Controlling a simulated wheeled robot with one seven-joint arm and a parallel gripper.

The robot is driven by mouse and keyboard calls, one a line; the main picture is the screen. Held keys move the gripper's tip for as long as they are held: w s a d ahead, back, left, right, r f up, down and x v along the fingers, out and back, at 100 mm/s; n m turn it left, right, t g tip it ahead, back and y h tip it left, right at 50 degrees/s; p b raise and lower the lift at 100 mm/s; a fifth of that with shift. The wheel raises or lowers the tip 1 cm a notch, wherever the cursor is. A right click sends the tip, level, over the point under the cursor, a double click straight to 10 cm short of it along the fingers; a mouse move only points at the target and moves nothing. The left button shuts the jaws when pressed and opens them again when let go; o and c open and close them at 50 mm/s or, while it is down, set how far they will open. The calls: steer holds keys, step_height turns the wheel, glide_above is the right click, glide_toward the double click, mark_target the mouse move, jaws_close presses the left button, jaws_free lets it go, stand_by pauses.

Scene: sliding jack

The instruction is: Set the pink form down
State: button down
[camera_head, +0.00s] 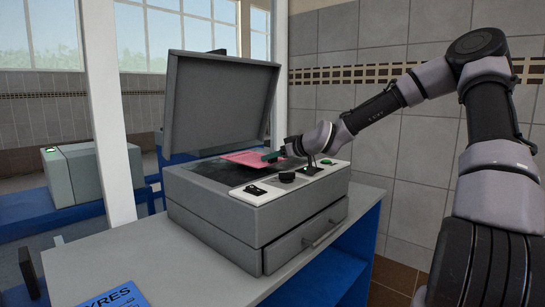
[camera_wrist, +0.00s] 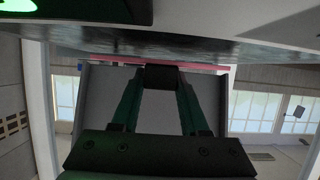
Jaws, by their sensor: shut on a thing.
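The pink form (camera_head: 245,158) is a flat sheet over the dark bed (camera_head: 217,172) of a grey machine (camera_head: 240,225) whose lid (camera_head: 220,100) stands open. My gripper (camera_head: 273,155) reaches in from the right, low over the bed, and is shut on the form's near right edge. In the wrist view, the form (camera_wrist: 205,67) shows edge-on as a thin pink line at the tips of my gripper (camera_wrist: 162,78), close along the dark bed surface. I cannot tell whether the form touches the bed all over. The fingertips hide part of it.
The machine's front panel has a black knob (camera_head: 287,177), a black switch (camera_head: 255,190) and a green light (camera_head: 327,161); below is a drawer handle (camera_head: 322,234). A blue booklet (camera_head: 115,297) lies on the counter (camera_head: 150,262). A tiled wall stands behind my arm.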

steer(key=shift+s+d+f, duration=0.1)
steer(key=shift+s+f, duration=0.1)
steer(key=shift+f, duration=0.35)
steer(key=shift+c, duration=2.1)
jaws_free()
steer(key=shift+s+f, duration=0.1)
steer(key=shift+r, duration=0.35)
steer(key=shift+d+r, duration=0.2)
steer(key=shift+r, duration=0.05)
steer(key=v, duration=1.1)
steer(key=shift+r, duration=0.4)
steer(key=shift+d, duration=0.15)
